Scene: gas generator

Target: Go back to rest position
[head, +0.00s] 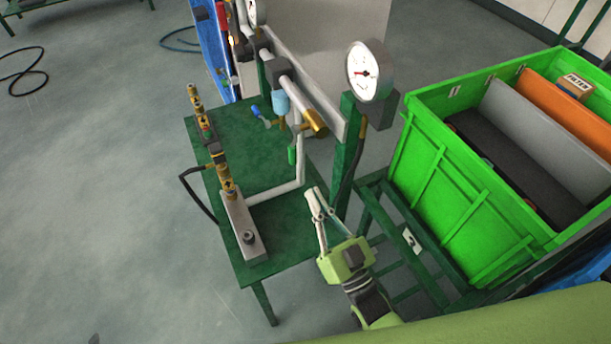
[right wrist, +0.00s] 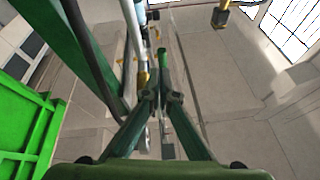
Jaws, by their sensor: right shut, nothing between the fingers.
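My right gripper (head: 318,203) is in the lower middle of the head view, above the right front part of the green table. Its body is light green, and its fingers point up the picture toward the pipes. The right wrist view shows its two dark green fingers (right wrist: 160,97) close together at the tips, with nothing held. Behind the fingertips, in that view, are a white pipe and a brass fitting (right wrist: 142,78); I cannot tell the exact gap to them. My left gripper is in neither view.
A green table (head: 235,135) bears pipes, brass valves and a grey block (head: 243,225). A round gauge (head: 368,72) stands on a green post right of it. A bright green crate (head: 450,190) stands at right. Floor (head: 100,200) at left is mostly clear.

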